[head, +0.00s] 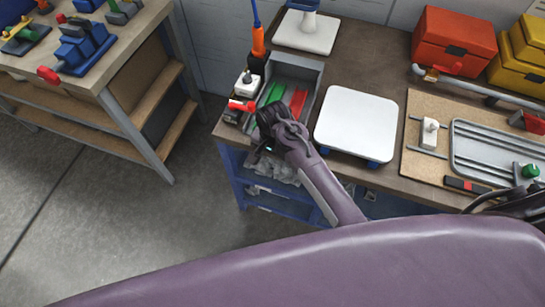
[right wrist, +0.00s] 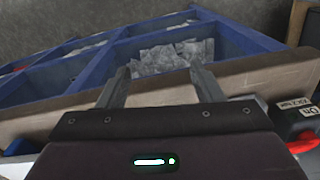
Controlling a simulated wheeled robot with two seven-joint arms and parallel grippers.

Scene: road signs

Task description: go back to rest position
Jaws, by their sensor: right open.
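My right gripper (head: 262,153) is at the front left edge of the brown workbench (head: 374,73), beside the grey tray, with its arm reaching up from the lower middle of the head view. In the right wrist view the two fingers of this gripper (right wrist: 160,76) stand wide apart with nothing between them. They are over the bench's front edge (right wrist: 240,83), with the blue compartments below. In the head view the fingertips are small and partly hidden by the wrist. My left gripper is not in view.
A grey tray (head: 312,73) holds green and red pieces. A white square plate (head: 357,122) lies right of it. Red (head: 453,40) and yellow (head: 520,65) boxes stand at the back right. Blue compartments (right wrist: 225,42) hold clear bags. Open floor (head: 130,225) lies to the left.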

